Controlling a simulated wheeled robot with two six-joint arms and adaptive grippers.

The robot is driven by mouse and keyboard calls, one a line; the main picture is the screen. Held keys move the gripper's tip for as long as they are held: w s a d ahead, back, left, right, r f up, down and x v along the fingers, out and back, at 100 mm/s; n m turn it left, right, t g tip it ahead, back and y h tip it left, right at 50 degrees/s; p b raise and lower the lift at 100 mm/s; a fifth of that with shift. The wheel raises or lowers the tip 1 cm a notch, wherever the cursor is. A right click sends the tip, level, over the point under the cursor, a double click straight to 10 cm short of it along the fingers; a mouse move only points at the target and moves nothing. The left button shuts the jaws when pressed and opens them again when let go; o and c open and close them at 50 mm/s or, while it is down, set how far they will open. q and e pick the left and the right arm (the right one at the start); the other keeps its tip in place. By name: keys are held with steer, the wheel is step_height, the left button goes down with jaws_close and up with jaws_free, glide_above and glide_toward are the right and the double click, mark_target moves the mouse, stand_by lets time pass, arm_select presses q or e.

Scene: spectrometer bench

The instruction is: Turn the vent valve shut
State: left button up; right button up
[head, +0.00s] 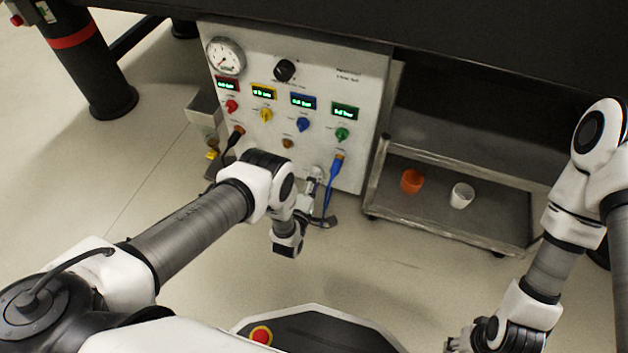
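A grey-white control panel (362,110) faces me, with a round gauge (225,56), a black knob (285,70) and red (232,105), yellow (266,114), blue (303,124) and green (341,134) knobs under small lit displays. A small yellow-handled valve (212,154) sits at the panel's lower left side. The labels are too small to read, so I cannot tell which is the vent valve. My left gripper (314,188) is low in front of the panel, beside a blue hose, partly hidden by its wrist. My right gripper (460,341) is at the bottom edge, far from the panel.
A metal cart (440,215) at right holds an orange cup (411,181) and a white cup (461,195). A dark bench overhangs above. The floor in front is clear.

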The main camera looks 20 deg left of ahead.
arm_select(q)
steer(key=s, duration=1.2)
steer(key=shift+a, duration=0.2)
